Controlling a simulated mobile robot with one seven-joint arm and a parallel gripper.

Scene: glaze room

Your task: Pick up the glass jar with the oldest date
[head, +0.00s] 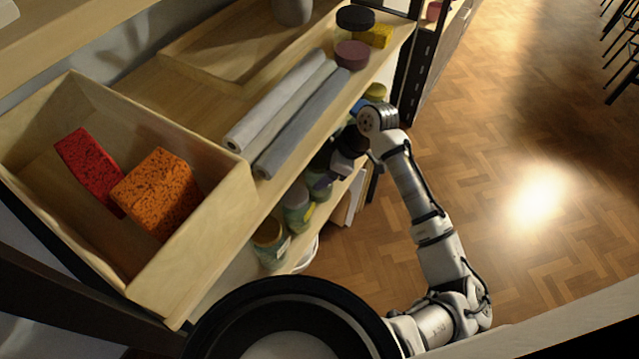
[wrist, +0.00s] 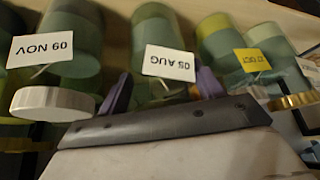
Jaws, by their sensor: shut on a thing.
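Several glass jars with greenish contents stand in a row on the lower shelf, upside down in the wrist view. The middle jar (wrist: 158,32) has a white tag reading 05 AUG. The left jar (wrist: 72,30) has a white tag reading 09 NOV and a pale lid. A jar (wrist: 215,35) to the right has a yellow tag that seems to read 27 OCT. My gripper (wrist: 162,92) has its purple fingers on both sides of the 05 AUG jar and is shut on it. In the head view my gripper (head: 322,178) is partly hidden under the upper shelf.
Above is a wooden shelf (head: 215,105) with two grey rolls (head: 290,105) near its edge. A wooden box (head: 215,225) holds a red sponge (head: 90,165) and an orange sponge (head: 157,190). Neighbouring jars (head: 270,240) stand close by. The parquet floor (head: 530,150) at right is open.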

